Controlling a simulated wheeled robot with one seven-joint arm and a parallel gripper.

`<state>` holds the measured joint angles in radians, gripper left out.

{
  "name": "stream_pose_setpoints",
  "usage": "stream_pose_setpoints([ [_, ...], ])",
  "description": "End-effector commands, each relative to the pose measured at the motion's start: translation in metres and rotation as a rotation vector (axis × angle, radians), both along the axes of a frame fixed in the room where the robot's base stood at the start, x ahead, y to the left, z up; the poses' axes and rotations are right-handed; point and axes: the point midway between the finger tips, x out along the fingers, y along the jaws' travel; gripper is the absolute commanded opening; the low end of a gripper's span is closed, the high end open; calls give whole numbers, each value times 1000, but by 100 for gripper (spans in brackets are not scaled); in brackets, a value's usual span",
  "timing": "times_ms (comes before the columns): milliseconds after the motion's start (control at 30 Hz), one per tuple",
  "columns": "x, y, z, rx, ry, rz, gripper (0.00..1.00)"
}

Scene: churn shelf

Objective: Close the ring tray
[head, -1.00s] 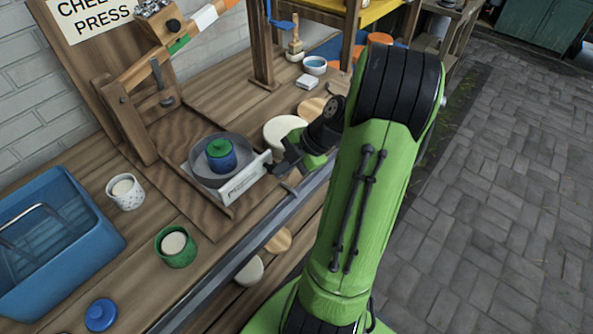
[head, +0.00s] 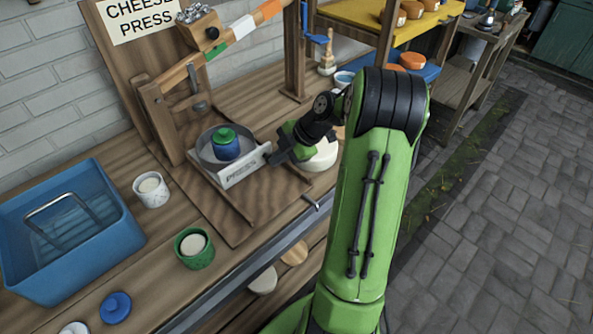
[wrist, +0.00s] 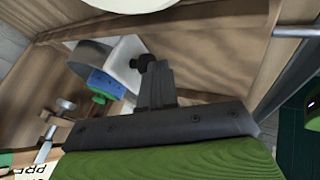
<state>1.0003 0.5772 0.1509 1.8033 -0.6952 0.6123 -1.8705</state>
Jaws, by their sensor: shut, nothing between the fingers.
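A blue pot (head: 226,150) with a green lid stands inside the ring. My gripper (head: 272,157) is shut and empty at the right end of the tray's front, touching or almost touching it. In the wrist view the shut fingers (wrist: 152,68) are beside the white tray (wrist: 128,62), with the ring (wrist: 88,56) and blue pot (wrist: 106,83) beyond.
A blue tub (head: 75,225), a speckled cup (head: 151,190), a green cup (head: 194,248) and a blue lid (head: 115,307) are on the bench at left. A pale round disc (head: 322,156) lies right of my gripper. The press board (head: 265,200) is clear in front of the tray.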

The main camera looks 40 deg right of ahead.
Motion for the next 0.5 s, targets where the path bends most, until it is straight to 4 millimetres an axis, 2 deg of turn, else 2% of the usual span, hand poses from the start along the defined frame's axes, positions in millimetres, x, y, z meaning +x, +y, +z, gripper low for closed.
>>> stream_pose_setpoints([
  [33, 13, 1, 0, -1, -1, 5, 0],
  [200, 53, 2, 1, -1, 0, 3, 0],
  [400, 88, 3, 2, 0, 0, 1, 0],
  [500, 99, 3, 2, -1, 0, 0, 0],
])
